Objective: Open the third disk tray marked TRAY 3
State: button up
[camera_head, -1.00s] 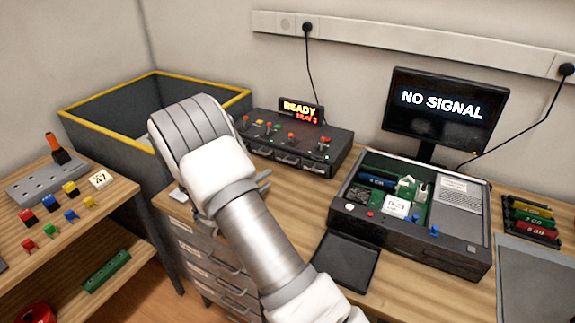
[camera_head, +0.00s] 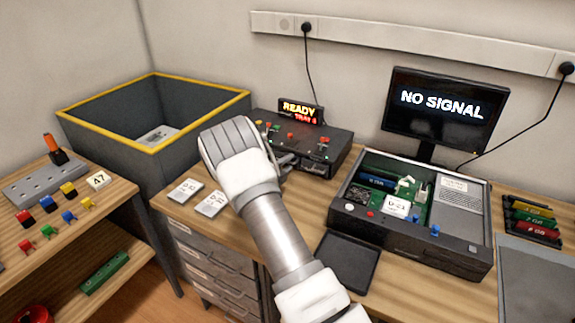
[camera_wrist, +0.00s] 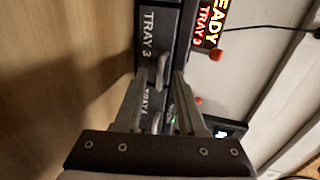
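The dark disk unit (camera_head: 328,152) stands at the back of the bench, with a lit READY / TRAY 3 display (camera_head: 300,110) on top. In the wrist view, the TRAY 3 front (camera_wrist: 148,35) is at the upper middle, and its pale handle (camera_wrist: 162,68) lies between my fingertips. The TRAY 4 front with its handle (camera_wrist: 156,122) lies lower, between the fingers. My gripper (camera_wrist: 161,76) is open at the unit's front; I cannot tell whether a finger touches the handle. My arm hides the left part of the unit in the head view.
Two labelled drives (camera_head: 198,196) lie on the bench left of my arm. A yellow-rimmed bin (camera_head: 155,148) stands behind them with a pale item inside. An open computer case (camera_head: 415,235) and a black tray (camera_head: 347,262) are to the right. A monitor (camera_head: 447,110) reads NO SIGNAL.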

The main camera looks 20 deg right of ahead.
grip_shut()
dwell(1.4)
